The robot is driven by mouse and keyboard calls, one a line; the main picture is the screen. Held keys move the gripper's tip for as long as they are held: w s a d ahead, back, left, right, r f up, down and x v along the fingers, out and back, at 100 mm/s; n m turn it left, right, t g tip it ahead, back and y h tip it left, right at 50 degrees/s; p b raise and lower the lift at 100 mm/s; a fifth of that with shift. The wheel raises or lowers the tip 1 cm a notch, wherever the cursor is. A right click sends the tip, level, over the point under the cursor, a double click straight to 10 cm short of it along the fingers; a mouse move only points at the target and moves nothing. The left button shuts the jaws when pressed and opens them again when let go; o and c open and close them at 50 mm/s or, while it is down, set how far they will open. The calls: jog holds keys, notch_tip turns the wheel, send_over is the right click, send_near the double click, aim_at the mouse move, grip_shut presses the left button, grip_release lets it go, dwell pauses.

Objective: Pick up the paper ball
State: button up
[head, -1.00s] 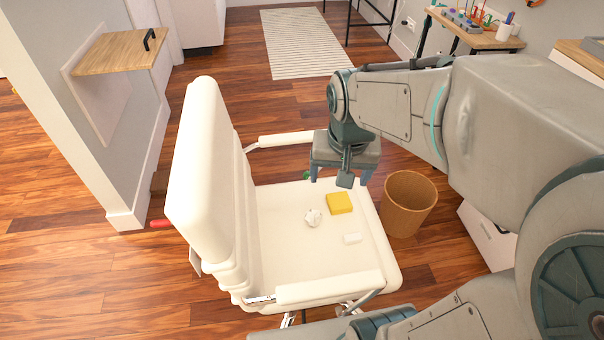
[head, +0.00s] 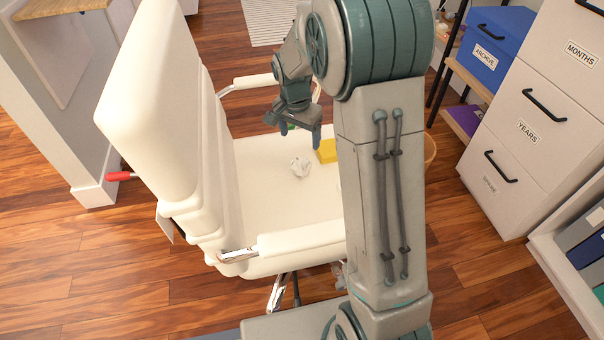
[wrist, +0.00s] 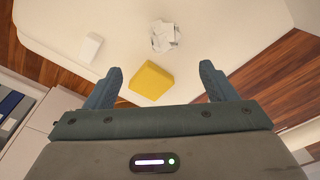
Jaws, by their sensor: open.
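The paper ball (head: 300,166) is a crumpled white wad on the seat of a cream office chair (head: 262,205). It also shows in the wrist view (wrist: 164,36), near the top, beyond my fingertips. My gripper (head: 300,132) is above the seat, near the paper ball and apart from it. In the wrist view my gripper (wrist: 160,82) is open and empty, with its two fingers wide apart. A yellow block (wrist: 152,80) lies on the seat, seen between the fingers and closer to them than the ball.
A small white block (wrist: 91,46) lies on the seat, hidden behind my arm in the head view. The chair's tall backrest (head: 155,100) and armrest (head: 300,240) flank the seat. A cabinet (head: 535,110) and a blue archive box (head: 490,45) stand at the right.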

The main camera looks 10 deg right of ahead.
aim_at(302, 161)
jog(key=f, duration=0.3)
jog(key=f+b, duration=0.1)
jog(key=f, duration=0.1)
jog(key=f+b, duration=0.1)
jog(key=f, duration=0.2)
jog(key=shift+w+d+f, duration=0.3)
jog(key=shift+w+d, duration=0.05)
jog(key=shift+w, duration=0.05)
jog(key=f+b, duration=0.2)
jog(key=f, duration=0.1)
jog(key=f+b, duration=0.1)
jog(key=f, duration=0.1)
jog(key=shift+w+d+f, duration=0.1)
jog(key=shift+w, duration=0.15)
jog(key=c, duration=1)
